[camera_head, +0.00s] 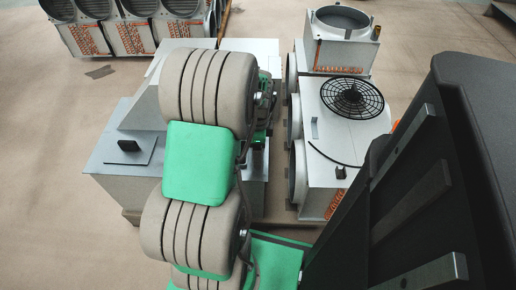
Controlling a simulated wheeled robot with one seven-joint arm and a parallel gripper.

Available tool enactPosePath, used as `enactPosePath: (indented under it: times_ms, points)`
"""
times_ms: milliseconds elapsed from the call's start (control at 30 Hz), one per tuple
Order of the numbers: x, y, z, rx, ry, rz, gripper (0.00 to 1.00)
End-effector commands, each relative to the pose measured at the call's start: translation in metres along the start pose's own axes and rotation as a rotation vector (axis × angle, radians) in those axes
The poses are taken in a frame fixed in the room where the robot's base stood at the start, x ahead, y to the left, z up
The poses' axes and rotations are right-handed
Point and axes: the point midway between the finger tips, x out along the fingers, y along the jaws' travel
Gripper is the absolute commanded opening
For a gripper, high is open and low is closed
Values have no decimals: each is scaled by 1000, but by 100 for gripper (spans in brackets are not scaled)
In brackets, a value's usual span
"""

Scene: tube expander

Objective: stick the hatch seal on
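My arm, with green and beige segments, runs up the middle of the head view, and its far end is behind its own top segment. My gripper's fingers cannot be made out. A thin black curved strip (330,154) lies on the top of the white unit (318,125) at right; I cannot tell whether it is the hatch seal. A square panel with a black knob (128,146) is on top of the grey box (112,180) at left and may be the hatch. My arm hides much of the area between the two units.
A round black fan grille (352,97) sits on the right unit, with an open round duct (342,20) behind it. Several ducted units (130,32) stand at the back left. My dark body fills the right side. Bare floor (35,130) shows at left.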

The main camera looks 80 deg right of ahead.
Motion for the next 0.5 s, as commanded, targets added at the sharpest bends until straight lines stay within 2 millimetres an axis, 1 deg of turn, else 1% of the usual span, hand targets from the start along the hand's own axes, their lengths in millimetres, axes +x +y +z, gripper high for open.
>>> enactPosePath:
  times_ms: [33, 100, 133, 333, 433, 500]
  points:
    - [1, 0, 0, 0, 0, 1, 94]
    - [1, 0, 0, 0, 0, 1, 99]
    - [1, 0, 0, 0, 0, 1, 100]
    - [0, 0, 0, 0, 0, 1, 100]
    - [-10, 0, 0, 0, 0, -1, 100]
    - [-24, 0, 0, 0, 0, -2, 100]
